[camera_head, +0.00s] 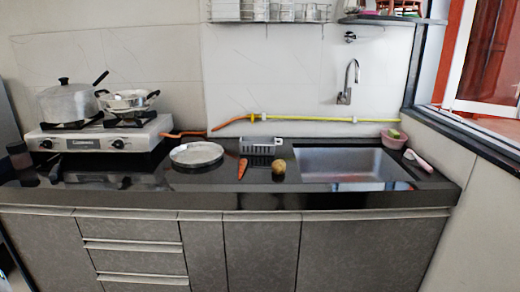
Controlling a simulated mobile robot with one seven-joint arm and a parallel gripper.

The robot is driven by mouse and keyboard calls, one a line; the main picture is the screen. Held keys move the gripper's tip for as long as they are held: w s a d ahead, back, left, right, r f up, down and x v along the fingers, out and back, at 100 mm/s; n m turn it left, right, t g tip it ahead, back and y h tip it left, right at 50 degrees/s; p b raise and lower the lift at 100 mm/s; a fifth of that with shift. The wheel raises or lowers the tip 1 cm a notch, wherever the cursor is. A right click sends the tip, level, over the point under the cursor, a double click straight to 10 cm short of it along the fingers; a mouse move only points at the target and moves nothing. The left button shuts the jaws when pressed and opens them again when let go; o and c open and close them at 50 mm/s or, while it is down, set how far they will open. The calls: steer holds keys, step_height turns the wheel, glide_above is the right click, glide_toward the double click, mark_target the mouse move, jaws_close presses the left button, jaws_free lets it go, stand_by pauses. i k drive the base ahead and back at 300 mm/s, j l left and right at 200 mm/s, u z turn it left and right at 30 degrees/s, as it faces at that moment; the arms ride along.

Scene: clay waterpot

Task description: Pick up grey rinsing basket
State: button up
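My gripper is not seen in the head view.
A round metal pan (196,154) lies left of the basket. A carrot (242,168) and a round brownish vegetable (278,167) lie in front. The sink (340,165) is to the right. A gas stove (95,137) with pots stands left. A yellow hose (310,118) runs along the wall behind.

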mark_target(246, 143)
steer(key=i+j, duration=0.2)
steer(key=j, duration=0.15)
steer(key=i+j+u, duration=0.15)
steer(key=j, duration=0.2)
steer(key=i+l+u, duration=0.2)
steer(key=i, duration=0.25)
steer(key=i+l+u, duration=0.15)
steer(key=i+l, duration=0.15)
steer(key=i, duration=0.2)
steer(key=i+l+u, duration=0.1)
steer(key=l, duration=0.4)
steer(key=i+l+u, duration=0.1)
steer(key=l, duration=0.4)
steer(key=i+l, duration=0.1)
steer(key=l, duration=0.2)
steer(key=i+l, duration=0.1)
steer(key=l, duration=0.15)
steer(key=i+l, duration=0.1)
steer(key=i, duration=0.2)
steer(key=u, duration=0.05)
